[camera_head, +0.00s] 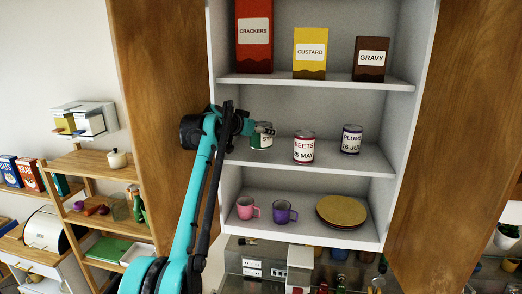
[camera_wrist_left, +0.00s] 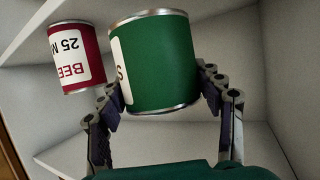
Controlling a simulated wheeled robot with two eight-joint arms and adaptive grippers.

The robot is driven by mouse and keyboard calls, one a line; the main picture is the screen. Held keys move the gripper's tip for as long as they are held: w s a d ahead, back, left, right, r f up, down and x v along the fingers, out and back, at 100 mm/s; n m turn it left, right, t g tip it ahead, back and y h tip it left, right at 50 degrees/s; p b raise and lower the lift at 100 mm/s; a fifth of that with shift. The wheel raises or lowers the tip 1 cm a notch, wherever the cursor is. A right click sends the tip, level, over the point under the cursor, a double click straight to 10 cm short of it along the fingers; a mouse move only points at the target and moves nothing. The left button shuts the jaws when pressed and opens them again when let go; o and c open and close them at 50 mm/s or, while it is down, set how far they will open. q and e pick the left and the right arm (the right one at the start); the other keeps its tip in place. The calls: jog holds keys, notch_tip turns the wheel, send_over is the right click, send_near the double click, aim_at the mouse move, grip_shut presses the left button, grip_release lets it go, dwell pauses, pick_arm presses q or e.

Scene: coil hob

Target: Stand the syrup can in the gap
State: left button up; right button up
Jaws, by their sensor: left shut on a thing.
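The green can (camera_head: 264,138) has a white label with only an "S" legible at its edge in the wrist view (camera_wrist_left: 160,60), fitting the syrup can. My left gripper (camera_head: 248,128) is shut around it; its fingers show on both sides in the wrist view (camera_wrist_left: 165,90). The can is roughly upright at the left of the cupboard's middle shelf (camera_head: 330,160); I cannot tell whether it touches the shelf. The beets can (camera_head: 304,147) stands to its right, nearer the shelf front. The plums can (camera_head: 351,139) stands further right, with bare shelf between these two. My right gripper is out of view.
The upper shelf holds crackers (camera_head: 254,38), custard (camera_head: 310,53) and gravy (camera_head: 371,58) boxes. The lower shelf holds pink (camera_head: 246,208) and purple (camera_head: 283,211) mugs and plates (camera_head: 341,211). Open wooden doors (camera_head: 155,90) flank the cupboard. The middle shelf's right end is clear.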

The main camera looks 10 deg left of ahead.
aim_at(261, 142)
pick_arm(q)
jog(key=f, duration=0.2)
jog(key=w+f, duration=0.1)
jog(key=f, duration=0.1)
jog(key=shift+w, duration=0.15)
jog(key=shift+f, duration=0.3)
jog(key=shift+s+f, duration=0.1)
jog(key=shift+s, duration=0.3)
jog(key=shift+w+f, duration=0.1)
jog(key=shift+w, duration=0.05)
jog(key=o, duration=1.8)
jog(key=shift+w+f, duration=0.1)
jog(key=shift+s, duration=0.2)
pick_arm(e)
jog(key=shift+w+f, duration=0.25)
pick_arm(q)
jog(key=shift+r, duration=0.2)
